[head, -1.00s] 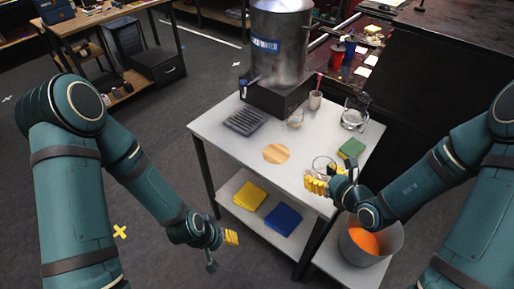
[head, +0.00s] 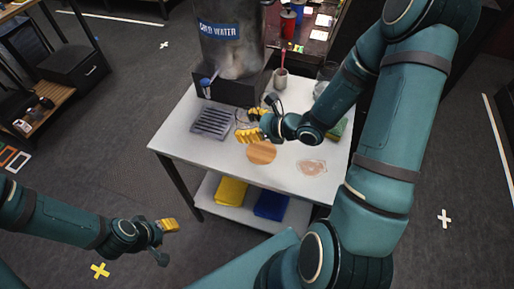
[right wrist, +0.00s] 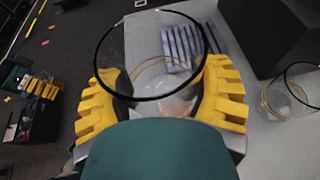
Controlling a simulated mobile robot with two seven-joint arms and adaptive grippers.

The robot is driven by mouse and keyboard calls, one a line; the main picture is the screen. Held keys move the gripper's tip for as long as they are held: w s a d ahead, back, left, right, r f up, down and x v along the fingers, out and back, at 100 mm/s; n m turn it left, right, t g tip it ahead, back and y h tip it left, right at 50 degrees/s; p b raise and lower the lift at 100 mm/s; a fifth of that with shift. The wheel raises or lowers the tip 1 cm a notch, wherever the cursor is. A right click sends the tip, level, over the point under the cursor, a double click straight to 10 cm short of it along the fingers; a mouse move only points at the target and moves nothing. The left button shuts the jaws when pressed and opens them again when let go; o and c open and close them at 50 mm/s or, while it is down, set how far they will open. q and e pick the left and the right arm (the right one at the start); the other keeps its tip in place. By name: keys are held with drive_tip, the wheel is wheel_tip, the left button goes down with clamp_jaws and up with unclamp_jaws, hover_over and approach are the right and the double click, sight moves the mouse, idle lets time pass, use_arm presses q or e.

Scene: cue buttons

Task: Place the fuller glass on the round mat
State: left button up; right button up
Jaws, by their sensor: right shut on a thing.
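My right gripper (head: 256,126) is shut on a clear glass (head: 241,118) over the table, just behind the round wooden mat (head: 262,153). The right wrist view shows the glass (right wrist: 150,85) between the yellow fingers, its dark rim facing the camera. A yellowish line rings the glass; how much water it holds is unclear. A second glass (right wrist: 290,97) stands on the table at the right of that view; in the head view my gripper seems to hide it. The mat is bare. My left gripper (head: 166,241) is open and empty, left of the table.
A grey drip grate (head: 212,122) lies left of the held glass, before the water dispenser (head: 234,50). A cup with a red stick (head: 280,78), a pitcher (head: 327,70) and a green sponge (head: 340,128) are farther right. A pale pinkish patch (head: 312,167) marks the table top right of the mat.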

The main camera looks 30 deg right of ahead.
sight(260, 152)
drive_tip(key=shift+n+g+y, duration=0.3)
drive_tip(key=shift+n+y, duration=0.2)
drive_tip(key=d+f, duration=0.1)
drive_tip(key=f, duration=0.2)
drive_tip(key=s+d+f+b, duration=0.1)
drive_tip(key=f, duration=0.2)
drive_tip(key=s+d+f, duration=0.1)
drive_tip(key=f, duration=0.3)
drive_tip(key=shift+d, duration=0.25)
drive_tip(key=shift+r, duration=0.15)
drive_tip(key=shift+b, duration=0.35)
drive_tip(key=o, duration=0.9)
drive_tip(key=shift+f, duration=0.25)
drive_tip(key=shift+c, duration=0.2)
drive_tip(key=o, duration=0.5)
drive_tip(key=shift+r, duration=0.1)
